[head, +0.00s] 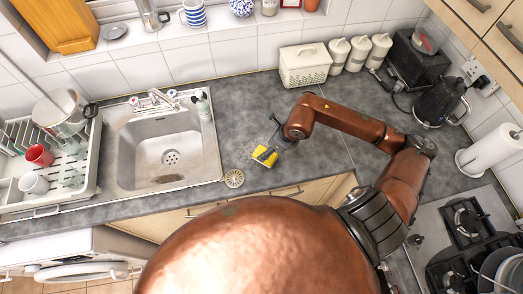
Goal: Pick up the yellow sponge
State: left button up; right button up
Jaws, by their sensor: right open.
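The yellow sponge (262,161) lies on the grey counter to the right of the sink, near the counter's front edge. A dark part covers some of its upper side; I cannot tell whether this is a fingertip or the sponge's own dark layer. My right gripper (272,139) is open and low over the counter, just beyond and beside the sponge. I cannot tell whether it touches the sponge. My left gripper is out of the picture.
A dish rack (82,190) stands at the far left. A white basket (304,70), canisters (358,55) and a kettle (437,103) stand along the back and right. The counter behind the sponge is clear.

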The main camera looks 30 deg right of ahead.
jog(key=f, duration=0.2)
jog(key=f+p, duration=0.1)
jog(key=shift+a+f, duration=0.2)
jog(key=shift+f, duration=0.2)
jog(key=x, duration=0.2)
jog(key=shift+w+f, duration=0.2)
jog(key=shift+f, duration=0.25)
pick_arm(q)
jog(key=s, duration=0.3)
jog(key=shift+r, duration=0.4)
pick_arm(e)
jog(key=shift+f, duration=0.1)
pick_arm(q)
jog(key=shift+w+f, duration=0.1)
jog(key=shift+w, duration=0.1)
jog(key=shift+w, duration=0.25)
pick_arm(e)
jog(key=shift+c, duration=0.5)
